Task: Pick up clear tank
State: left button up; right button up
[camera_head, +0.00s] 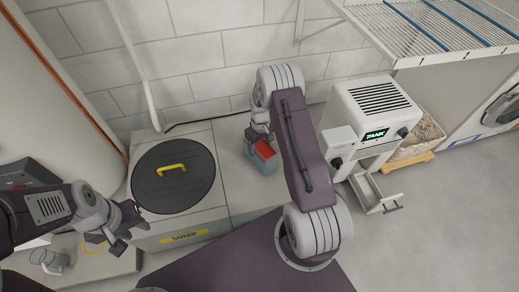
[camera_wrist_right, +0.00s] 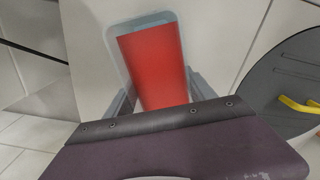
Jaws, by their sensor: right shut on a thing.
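A small translucent grey-blue tank (camera_head: 259,163) with a red part (camera_head: 265,149) stands out beyond my right arm, beside the sump lid. In the right wrist view the clear tank's rim (camera_wrist_right: 118,28) surrounds the large red part (camera_wrist_right: 153,65). My right gripper (camera_wrist_right: 160,98) has a finger on each side of the tank and is shut on it. The finger tips are partly hidden by the tank and my wrist. I cannot tell whether the tank is lifted off the surface. My left gripper (camera_head: 124,231) has its fingers apart, empty, near the sump's front left corner.
A round dark sump lid (camera_head: 173,177) has a yellow handle (camera_head: 171,169). A white machine (camera_head: 370,125) reading TANK has an open drawer (camera_head: 374,193). A clear jug (camera_head: 48,260) stands at lower left. A wire shelf (camera_head: 430,28) hangs upper right. A block wall stands behind.

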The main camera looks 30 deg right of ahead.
jog(key=s+d+r+p, duration=0.5)
jog(key=s+r+p, duration=0.3)
jog(key=s+r, duration=0.2)
jog(key=shift+s+d+r, duration=0.2)
jog(key=shift+r, duration=0.3)
